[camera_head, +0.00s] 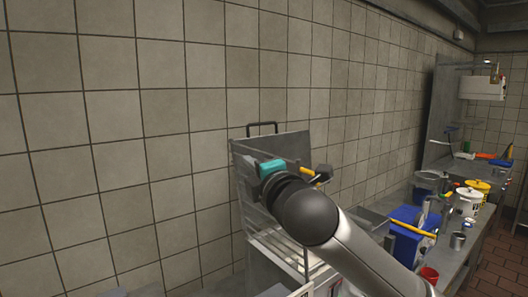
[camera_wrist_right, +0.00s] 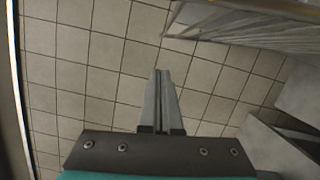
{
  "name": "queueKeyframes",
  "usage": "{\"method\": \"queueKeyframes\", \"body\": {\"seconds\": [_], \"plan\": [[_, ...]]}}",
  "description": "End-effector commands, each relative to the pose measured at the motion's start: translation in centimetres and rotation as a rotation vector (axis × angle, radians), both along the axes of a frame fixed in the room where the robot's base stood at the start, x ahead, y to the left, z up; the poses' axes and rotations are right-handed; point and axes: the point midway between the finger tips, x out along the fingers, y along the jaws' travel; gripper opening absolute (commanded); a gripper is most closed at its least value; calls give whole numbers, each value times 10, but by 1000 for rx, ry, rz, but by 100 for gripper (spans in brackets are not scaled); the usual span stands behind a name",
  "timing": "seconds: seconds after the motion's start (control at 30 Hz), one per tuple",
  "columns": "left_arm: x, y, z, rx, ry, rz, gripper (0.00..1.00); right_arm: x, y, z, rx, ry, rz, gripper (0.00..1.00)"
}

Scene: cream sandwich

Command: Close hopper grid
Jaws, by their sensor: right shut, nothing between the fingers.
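The hopper (camera_head: 247,205) stands against the tiled wall in the head view. A grey panel with a black handle (camera_head: 262,128) stands raised and tilted at its back; this looks like the grid. In the right wrist view, a slatted metal part (camera_wrist_right: 245,28) shows at the upper right, apart from my fingers. My right gripper (camera_wrist_right: 159,80) is shut and empty, its fingers together over the tiled wall. In the head view my right arm reaches up in front of the hopper and hides part of it; the fingertips are hard to make out there. My left gripper is not in view.
A counter to the right holds a blue box (camera_head: 405,240), a white bucket (camera_head: 468,203), a yellow-topped container (camera_head: 478,186), a metal cup (camera_head: 457,241) and a red cup (camera_head: 429,275). The wall at the left is bare.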

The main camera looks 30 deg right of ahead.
Motion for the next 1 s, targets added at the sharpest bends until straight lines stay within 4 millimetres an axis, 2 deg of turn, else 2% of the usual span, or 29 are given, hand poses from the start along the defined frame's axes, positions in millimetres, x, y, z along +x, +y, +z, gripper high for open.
{"method": "queueKeyframes", "body": {"seconds": [0.1,0.2,0.4,0.87,1.0], "plan": [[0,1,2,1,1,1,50,16,-4,1,0,0,-1,0],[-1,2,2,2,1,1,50,15,-22,3,-4,1,-3,0],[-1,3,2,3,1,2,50,16,-39,6,-3,1,-1,0],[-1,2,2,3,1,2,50,16,-42,7,1,0,0,0],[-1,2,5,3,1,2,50,16,-48,9,23,2,-1,0]]}}
